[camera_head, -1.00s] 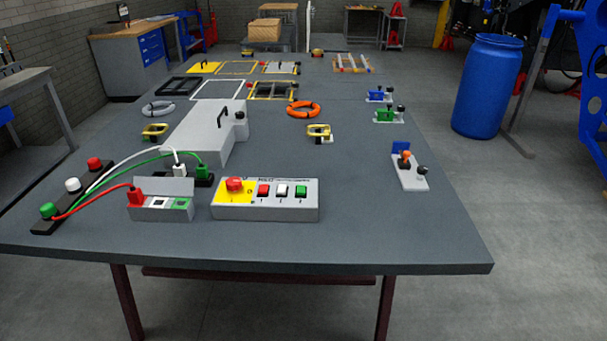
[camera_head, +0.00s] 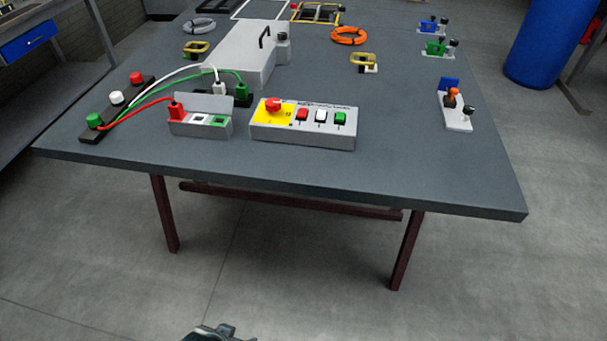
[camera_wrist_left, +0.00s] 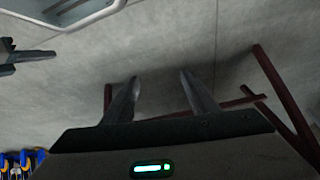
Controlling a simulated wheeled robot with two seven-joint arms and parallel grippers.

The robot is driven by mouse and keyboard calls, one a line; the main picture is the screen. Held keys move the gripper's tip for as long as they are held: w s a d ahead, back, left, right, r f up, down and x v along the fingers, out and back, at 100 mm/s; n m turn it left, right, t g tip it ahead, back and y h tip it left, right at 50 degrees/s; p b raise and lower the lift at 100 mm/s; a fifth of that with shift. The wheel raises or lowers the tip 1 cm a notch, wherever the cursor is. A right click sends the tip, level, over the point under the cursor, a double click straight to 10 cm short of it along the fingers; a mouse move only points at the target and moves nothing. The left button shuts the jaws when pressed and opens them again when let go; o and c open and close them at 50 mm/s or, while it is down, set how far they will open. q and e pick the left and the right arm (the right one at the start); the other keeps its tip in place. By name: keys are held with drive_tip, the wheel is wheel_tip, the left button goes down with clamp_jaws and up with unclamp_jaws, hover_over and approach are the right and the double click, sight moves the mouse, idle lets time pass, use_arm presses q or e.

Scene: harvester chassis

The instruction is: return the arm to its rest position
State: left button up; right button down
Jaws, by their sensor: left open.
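My left gripper (camera_wrist_left: 159,78) is open and empty in the left wrist view, with its two dark fingers apart over bare concrete floor. In the head view a small dark grey piece of my own hardware (camera_head: 218,332) shows at the bottom edge, below and in front of the table; most of it is cut off. A dark finger-like part (camera_wrist_left: 28,57) enters at the left edge of the left wrist view. It may belong to my right gripper, but its jaws cannot be made out.
The grey table (camera_head: 400,185) stands ahead on dark red legs (camera_head: 405,250). A button box (camera_head: 303,122), a socket box with cables (camera_head: 200,122) and a lever block (camera_head: 456,110) sit on it. A blue barrel (camera_head: 545,45) stands at the right. The floor before the table is clear.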

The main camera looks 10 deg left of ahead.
use_arm(q)
drive_tip(key=s+d+f+t, duration=0.1)
drive_tip(key=d+f, duration=0.1)
drive_tip(key=f, duration=1)
drive_tip(key=s+d+f+t+h, duration=0.1)
drive_tip(key=s+f, duration=0.1)
drive_tip(key=f, duration=1.1)
drive_tip(key=shift+d+m+t, duration=0.3)
drive_tip(key=shift+d, duration=0.05)
